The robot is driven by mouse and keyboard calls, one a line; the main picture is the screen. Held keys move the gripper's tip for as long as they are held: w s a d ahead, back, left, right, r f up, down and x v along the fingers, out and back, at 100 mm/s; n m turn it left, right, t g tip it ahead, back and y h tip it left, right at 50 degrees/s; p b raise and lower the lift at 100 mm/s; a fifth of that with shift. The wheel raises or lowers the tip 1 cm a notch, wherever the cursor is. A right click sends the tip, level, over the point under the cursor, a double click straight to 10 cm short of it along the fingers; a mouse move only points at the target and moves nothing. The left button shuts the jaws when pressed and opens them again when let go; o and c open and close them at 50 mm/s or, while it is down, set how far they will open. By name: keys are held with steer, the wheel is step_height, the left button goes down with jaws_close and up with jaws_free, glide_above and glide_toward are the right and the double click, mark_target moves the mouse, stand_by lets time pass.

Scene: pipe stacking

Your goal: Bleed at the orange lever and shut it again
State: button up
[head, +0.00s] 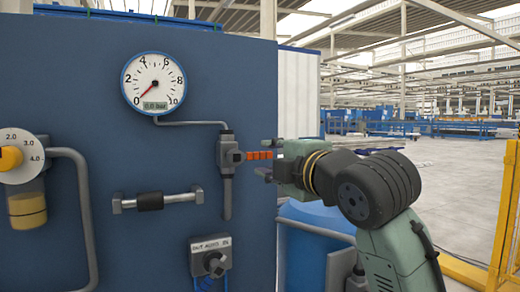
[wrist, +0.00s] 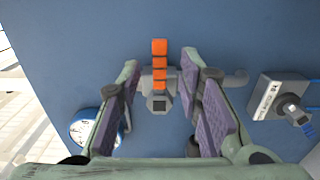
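The orange lever (head: 259,155) points sideways to the right from a dark grey valve (head: 227,155) on the blue panel. It also shows in the wrist view (wrist: 160,50), pointing up. My gripper (head: 270,160) is open just at the lever's free end. In the wrist view its two fingers (wrist: 160,78) stand on either side of the lever, with a visible gap to each. Whether the fingers overlap the lever in depth is hard to tell. The pressure gauge (head: 153,83) above has its needle near 0, and its display reads 0.0 bar.
A grey bar handle (head: 157,201) sits left of the valve. A selector switch (head: 211,259) marked OUT, AUTO, IN is below; it also shows in the wrist view (wrist: 285,103). A dial regulator (head: 20,158) is at far left. A blue barrel (head: 308,255) stands below my arm.

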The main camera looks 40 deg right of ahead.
mark_target(262, 156)
steer(key=shift+p+x, duration=0.45)
steer(key=shift+x, duration=1.85)
steer(key=shift+c, duration=0.3)
jaws_close()
